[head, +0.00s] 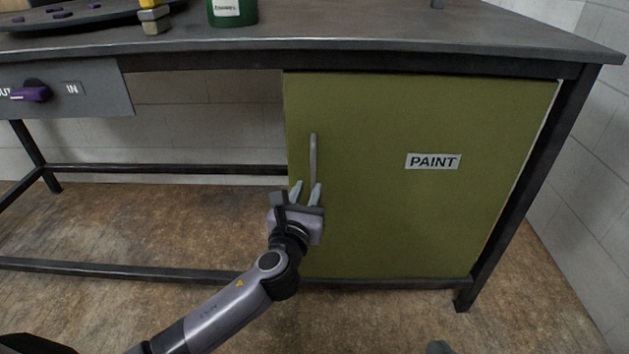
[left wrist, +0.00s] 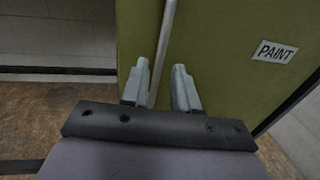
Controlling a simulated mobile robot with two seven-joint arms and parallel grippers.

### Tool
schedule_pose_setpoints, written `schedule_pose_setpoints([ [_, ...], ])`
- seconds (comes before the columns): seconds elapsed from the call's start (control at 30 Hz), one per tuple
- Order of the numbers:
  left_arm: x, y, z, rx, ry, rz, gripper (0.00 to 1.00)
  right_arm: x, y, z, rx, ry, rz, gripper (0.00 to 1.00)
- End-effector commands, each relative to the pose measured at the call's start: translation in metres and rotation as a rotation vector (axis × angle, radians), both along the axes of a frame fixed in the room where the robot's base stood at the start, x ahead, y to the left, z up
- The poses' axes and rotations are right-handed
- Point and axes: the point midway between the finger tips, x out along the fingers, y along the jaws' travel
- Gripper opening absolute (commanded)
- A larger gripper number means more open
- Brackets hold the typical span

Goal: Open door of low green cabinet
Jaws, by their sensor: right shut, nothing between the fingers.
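The low green cabinet door (head: 400,210) carries a "PAINT" label (head: 433,161) and looks closed. Its vertical grey bar handle (head: 313,155) is near the door's left edge. My left gripper (head: 306,187) is open at the handle's lower end. In the left wrist view the handle (left wrist: 164,40) runs down between the two spread fingers (left wrist: 160,66), nearer the left one. I cannot tell whether a finger touches it. My right gripper (head: 438,347) shows only as a small grey tip at the bottom edge, shut and low in front of the cabinet.
A dark workbench top (head: 350,42) lies above the cabinet, with a green can (head: 232,12) on it. A bench leg (head: 500,205) stands right of the door. The floor in front is clear.

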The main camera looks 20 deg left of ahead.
Motion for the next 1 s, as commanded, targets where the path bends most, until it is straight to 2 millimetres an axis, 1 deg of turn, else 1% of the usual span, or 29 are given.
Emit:
schedule_pose_setpoints([
  [0.03, 0.008, 0.001, -0.001, -0.002, -0.003, 0.002, 0.29, -0.001, -0.002, -0.003, -0.009, -0.011, -0.004, 0.00],
  [0.2, 0.032, 0.003, -0.002, -0.004, -0.001, 0.001, 0.29, -0.001, -0.008, -0.004, -0.043, -0.053, -0.016, 0.00],
  [0.4, 0.052, 0.004, -0.002, -0.005, 0.000, 0.000, 0.29, -0.003, -0.014, -0.004, -0.074, -0.092, -0.026, 0.00],
  [0.53, 0.057, 0.004, 0.000, -0.005, 0.000, -0.001, 0.29, -0.003, -0.015, -0.002, -0.084, -0.106, -0.029, 0.00],
  [0.77, 0.058, 0.005, 0.000, -0.005, 0.001, 0.000, 0.29, -0.003, -0.015, -0.001, -0.086, -0.108, -0.029, 0.00],
  [0.8, 0.058, 0.005, 0.000, -0.005, 0.001, -0.001, 0.26, -0.003, -0.015, -0.001, -0.086, -0.108, -0.029, 0.00],
  [0.87, 0.058, 0.005, 0.000, -0.005, 0.001, -0.001, 0.06, -0.003, -0.016, -0.001, -0.086, -0.108, -0.029, 0.00],
  [0.9, 0.058, 0.005, 0.000, -0.005, 0.001, -0.001, 0.00, -0.003, -0.016, -0.001, -0.086, -0.108, -0.029, 0.00],
  [1.0, 0.057, 0.005, 0.000, -0.006, 0.000, -0.001, 0.00, -0.003, -0.015, -0.001, -0.086, -0.108, -0.029, 0.00],
])
